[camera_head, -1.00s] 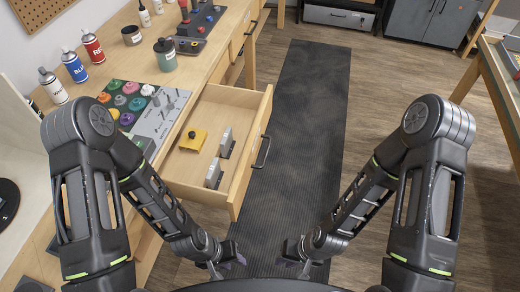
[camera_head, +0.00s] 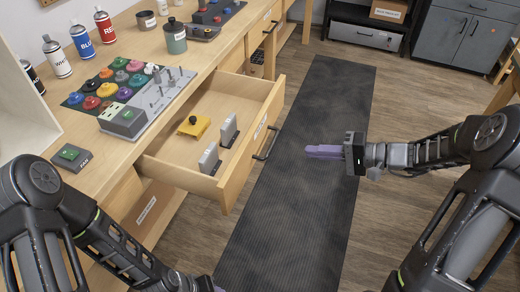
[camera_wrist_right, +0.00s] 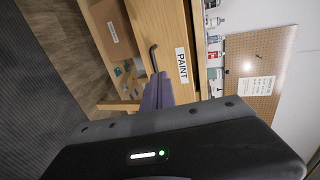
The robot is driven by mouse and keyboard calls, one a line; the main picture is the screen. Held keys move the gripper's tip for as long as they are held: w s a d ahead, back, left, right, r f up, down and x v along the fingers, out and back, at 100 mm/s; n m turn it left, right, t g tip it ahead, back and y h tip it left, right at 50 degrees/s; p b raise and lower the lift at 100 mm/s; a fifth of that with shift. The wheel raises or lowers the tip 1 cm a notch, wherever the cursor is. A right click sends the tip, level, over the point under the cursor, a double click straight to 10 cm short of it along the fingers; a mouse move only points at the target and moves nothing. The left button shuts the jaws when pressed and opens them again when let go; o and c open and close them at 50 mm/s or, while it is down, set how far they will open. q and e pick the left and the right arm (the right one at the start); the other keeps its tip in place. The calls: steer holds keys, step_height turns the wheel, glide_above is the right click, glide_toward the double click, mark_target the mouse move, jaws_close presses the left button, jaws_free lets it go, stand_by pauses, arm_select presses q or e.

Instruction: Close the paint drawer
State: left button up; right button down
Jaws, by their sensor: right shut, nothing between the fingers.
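The paint drawer (camera_head: 243,170) stands pulled out from the wooden workbench in the head view. Its dark bar handle (camera_head: 267,144) is on the front panel. In the wrist view the drawer front bears a PAINT label (camera_wrist_right: 182,66), and the handle (camera_wrist_right: 154,58) shows beside it. A yellow item (camera_head: 194,125) and two upright grey pieces lie in the drawer. My right gripper (camera_head: 308,152) is shut and empty, to the right of the handle and apart from it, pointing towards the drawer. Its purple fingers also show in the wrist view (camera_wrist_right: 157,92). My left gripper is mostly cut off at the bottom edge.
The workbench top (camera_head: 150,50) carries spray cans, a jar (camera_head: 175,37), colored knobs and a grey panel (camera_head: 150,100). A dark mat (camera_head: 330,100) runs along the floor beside the drawer. Grey cabinets (camera_head: 462,38) stand at the back.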

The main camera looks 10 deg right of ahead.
steer(key=shift+a+f, duration=0.15)
steer(key=p, duration=0.2)
glide_toward(256, 147)
steer(key=x, duration=0.6)
steer(key=shift+a, duration=0.25)
steer(key=shift+w, duration=0.1)
